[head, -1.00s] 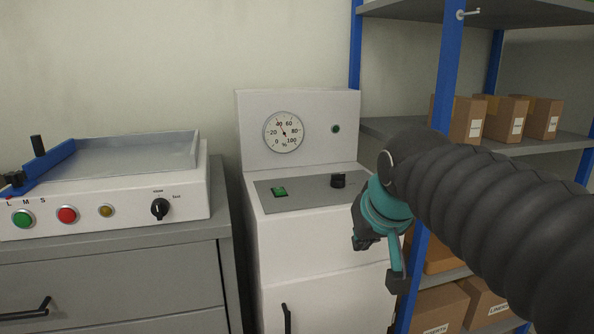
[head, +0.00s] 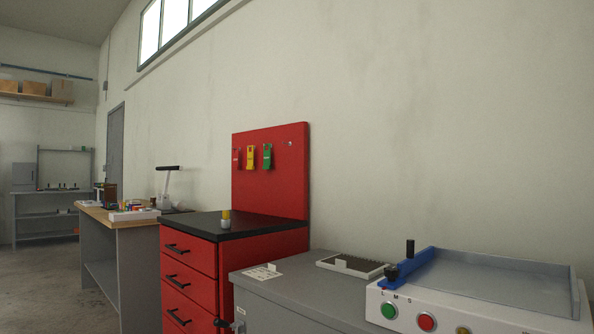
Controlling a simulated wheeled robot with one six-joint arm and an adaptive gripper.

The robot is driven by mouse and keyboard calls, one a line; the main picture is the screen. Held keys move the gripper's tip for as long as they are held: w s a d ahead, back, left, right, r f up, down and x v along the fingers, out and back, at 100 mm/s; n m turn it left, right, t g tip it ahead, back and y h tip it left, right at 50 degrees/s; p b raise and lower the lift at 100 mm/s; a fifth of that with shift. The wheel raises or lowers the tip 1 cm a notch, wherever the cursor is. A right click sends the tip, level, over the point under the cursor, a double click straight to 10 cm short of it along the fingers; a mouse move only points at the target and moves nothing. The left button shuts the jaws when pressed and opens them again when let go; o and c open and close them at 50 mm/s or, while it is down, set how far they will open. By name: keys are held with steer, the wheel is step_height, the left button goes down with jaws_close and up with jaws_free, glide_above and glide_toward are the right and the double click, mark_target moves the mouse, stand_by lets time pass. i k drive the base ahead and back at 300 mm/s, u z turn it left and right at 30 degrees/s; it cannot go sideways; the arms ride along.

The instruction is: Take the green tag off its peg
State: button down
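The green tag (head: 267,157) hangs on the red pegboard panel (head: 285,195) standing at the back of the red cabinet. It is the rightmost of three tags in a row. A yellow tag (head: 251,158) hangs just left of it, and a red tag (head: 237,158) hangs at the far left, hard to see against the red panel. An empty peg (head: 290,143) shows to the right of the green tag. The green tag's own peg is too small to make out. My gripper is out of the head view.
The red drawer cabinet (head: 190,272) has a black top (head: 240,226) with a small yellow-topped object (head: 226,219). A grey cabinet (head: 290,300) with the white box former (head: 480,322) stands at right. A wooden-topped bench (head: 100,213) is farther left. Open floor (head: 50,280) shows at left.

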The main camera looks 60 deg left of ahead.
mark_target(266, 153)
steer(key=u, duration=2.45)
steer(key=k, duration=0.2)
steer(key=u, duration=1)
steer(key=k, duration=1.1)
steer(key=u, duration=0.75)
steer(key=i, duration=3)
steer(key=z, duration=0.45)
steer(key=i, duration=1.85)
steer(key=z, duration=0.85)
steer(key=i, duration=1.35)
steer(key=z, duration=1.05)
